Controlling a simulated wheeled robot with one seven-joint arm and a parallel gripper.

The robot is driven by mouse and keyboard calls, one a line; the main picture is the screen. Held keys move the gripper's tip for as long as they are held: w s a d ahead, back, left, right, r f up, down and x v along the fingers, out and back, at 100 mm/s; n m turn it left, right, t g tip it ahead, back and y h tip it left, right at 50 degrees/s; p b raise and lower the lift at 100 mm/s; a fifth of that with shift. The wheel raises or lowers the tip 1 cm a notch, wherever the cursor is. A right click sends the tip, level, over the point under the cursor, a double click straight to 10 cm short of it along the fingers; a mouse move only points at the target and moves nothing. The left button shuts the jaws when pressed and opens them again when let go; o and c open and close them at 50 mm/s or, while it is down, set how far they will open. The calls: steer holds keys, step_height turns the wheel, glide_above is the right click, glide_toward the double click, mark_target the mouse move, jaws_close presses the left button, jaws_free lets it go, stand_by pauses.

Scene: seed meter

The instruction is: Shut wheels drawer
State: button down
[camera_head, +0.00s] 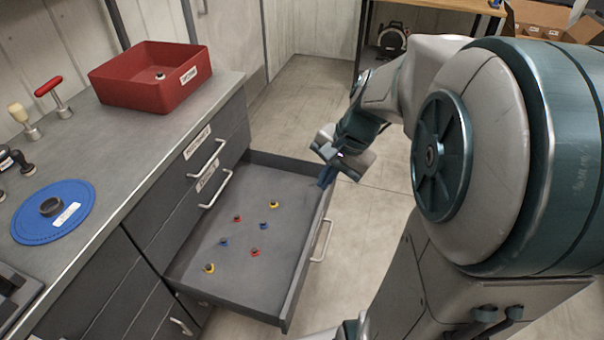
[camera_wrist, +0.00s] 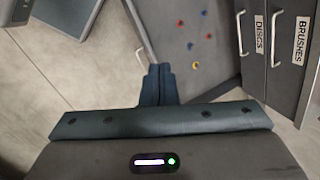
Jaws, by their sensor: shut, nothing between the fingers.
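A dark grey drawer (camera_head: 305,265) is pulled far out of the cabinet in the head view. Its own label is not visible. Several small red, blue and yellow wheels lie on its floor. Its silver handle (camera_head: 321,241) is on the front face, which looks toward my side. My gripper (camera_head: 326,178) is shut and empty, by the far front corner of the drawer. In the wrist view the shut fingertips (camera_wrist: 158,72) appear close to the drawer front, beside the handle (camera_wrist: 141,61). I cannot tell whether they touch it.
Two shut drawers with handles sit above, labelled DISCS (camera_wrist: 259,35) and BRUSHES (camera_wrist: 301,42). The counter (camera_head: 125,150) holds a red bin (camera_head: 150,90), a blue disc (camera_head: 38,226) and hand tools. Bare floor (camera_head: 370,215) lies in front of the drawer. A workbench stands at the back.

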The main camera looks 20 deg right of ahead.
steer(key=w+d+f+m+t+y+b, duration=0.1)
steer(key=w+d+f+m+b, duration=0.35)
steer(key=f, duration=0.65)
steer(key=w+d+f+m+t+y+b, duration=0.1)
steer(key=w+d+f+m+y+b, duration=0.1)
steer(key=d+f+m+b, duration=0.55)
steer(key=w+d+f+m+t+y+b, duration=0.1)
steer(key=w+d+f+m+b, duration=0.4)
steer(key=f, duration=1)
steer(key=n+b, duration=0.2)
steer(key=b, duration=0.2)
glide_toward(319, 223)
step_height(319, 223, down, 3)
steer(key=s, duration=0.1)
steer(key=w+a, duration=0.1)
steer(key=a+b, duration=0.1)
steer(key=a, duration=0.1)
steer(key=shift+w+f, duration=0.25)
steer(key=shift+w, duration=0.15)
steer(key=shift+w+a+r, duration=0.1)
steer(key=shift+w+a, duration=0.25)
steer(key=shift+a, duration=0.05)
steer(key=shift+w, duration=0.1)
